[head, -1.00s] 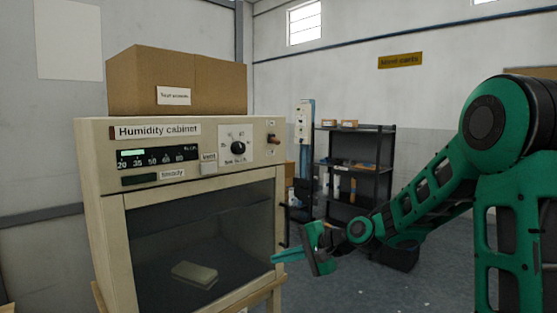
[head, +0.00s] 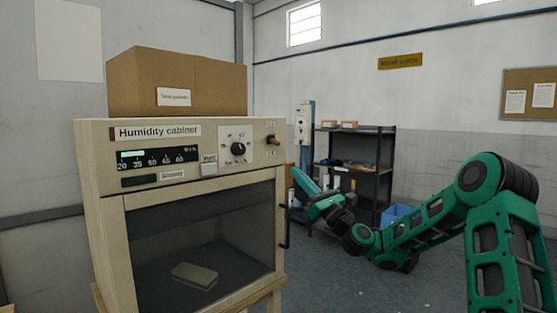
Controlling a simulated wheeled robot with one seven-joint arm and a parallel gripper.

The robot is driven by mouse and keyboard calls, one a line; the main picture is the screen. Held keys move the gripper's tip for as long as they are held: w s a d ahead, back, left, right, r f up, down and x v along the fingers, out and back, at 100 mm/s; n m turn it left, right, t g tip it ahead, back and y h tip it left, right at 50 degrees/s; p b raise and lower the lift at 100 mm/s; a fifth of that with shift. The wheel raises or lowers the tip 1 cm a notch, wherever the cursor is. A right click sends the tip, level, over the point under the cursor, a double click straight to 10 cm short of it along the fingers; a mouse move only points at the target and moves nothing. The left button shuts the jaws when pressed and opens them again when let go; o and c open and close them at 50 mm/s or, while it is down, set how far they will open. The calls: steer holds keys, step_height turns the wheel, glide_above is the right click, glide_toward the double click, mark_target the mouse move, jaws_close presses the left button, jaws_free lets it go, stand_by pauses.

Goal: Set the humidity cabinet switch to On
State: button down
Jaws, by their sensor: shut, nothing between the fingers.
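The humidity cabinet (head: 104,220) is a cream box with a dark glass door at the left of the head view. Its toggle switch (head: 272,140) is at the right end of the top panel; its lettering is too small to read. My gripper (head: 297,176) is shut and empty. It is to the right of the cabinet, below the switch and apart from it, with its green fingers pointing up and left.
A round dial (head: 238,148) sits left of the switch. A cardboard box (head: 140,85) stands on top of the cabinet. The door handle (head: 285,227) projects at the right edge. Dark shelving (head: 377,190) stands behind my arm. Open floor lies right of the cabinet.

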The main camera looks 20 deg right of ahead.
steer(key=shift+a, duration=0.1)
glide_toward(271, 144)
steer(key=x, duration=0.4)
steer(key=shift+w+a, duration=0.15)
steer(key=shift+a, duration=0.1)
stand_by(0.3)
steer(key=shift+d, duration=0.15)
